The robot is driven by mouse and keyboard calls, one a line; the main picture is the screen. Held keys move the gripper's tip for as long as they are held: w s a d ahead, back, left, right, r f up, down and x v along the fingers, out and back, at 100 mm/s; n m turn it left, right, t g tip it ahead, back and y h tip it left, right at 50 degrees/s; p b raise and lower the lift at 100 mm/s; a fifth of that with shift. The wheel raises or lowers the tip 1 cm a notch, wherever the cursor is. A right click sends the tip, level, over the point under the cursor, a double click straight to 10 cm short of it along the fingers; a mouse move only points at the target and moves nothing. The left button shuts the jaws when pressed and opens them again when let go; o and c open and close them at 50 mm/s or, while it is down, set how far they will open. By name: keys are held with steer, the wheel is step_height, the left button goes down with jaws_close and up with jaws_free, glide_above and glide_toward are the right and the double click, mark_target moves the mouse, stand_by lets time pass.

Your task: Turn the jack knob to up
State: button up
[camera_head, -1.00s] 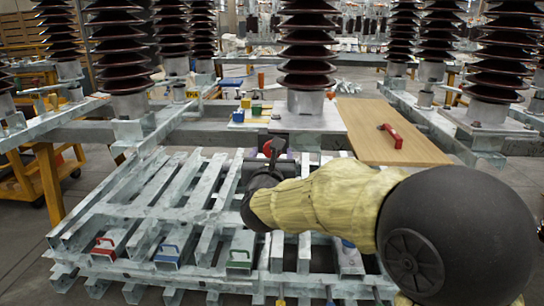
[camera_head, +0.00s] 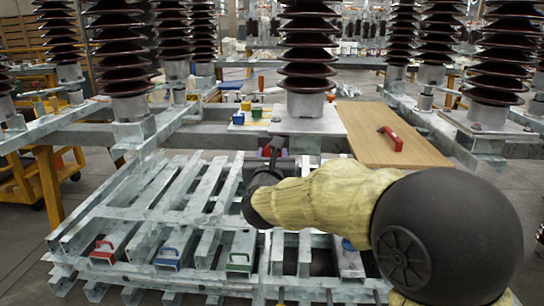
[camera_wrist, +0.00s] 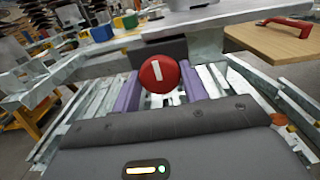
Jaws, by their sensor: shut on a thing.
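The jack knob (camera_wrist: 172,68) is a round red knob with a white bar mark, seen face-on in the wrist view. The mark stands nearly upright in that view, leaning slightly to the left at its top. The knob sits in front of a dark grey block (camera_wrist: 165,48). My gripper (camera_wrist: 160,82) has its two purple fingers on either side of the knob and is shut on it. In the head view my dark wrist and covered arm reach in from the right, and the knob is mostly hidden there.
A galvanised slatted frame (camera_head: 130,212) lies below, with red, blue and green handled blocks along its front. A wooden board (camera_head: 370,130) with a red-handled thing (camera_head: 392,139) lies at right. Tall brown insulators (camera_head: 308,50) stand behind. Small coloured blocks (camera_head: 257,112) sit behind the knob.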

steer(key=shift+n, duration=0.4)
steer(key=shift+f+n+p, duration=0.1)
steer(key=shift+n+p, duration=5.65)
steer(key=shift+n, duration=10.65)
steer(key=o, duration=1)
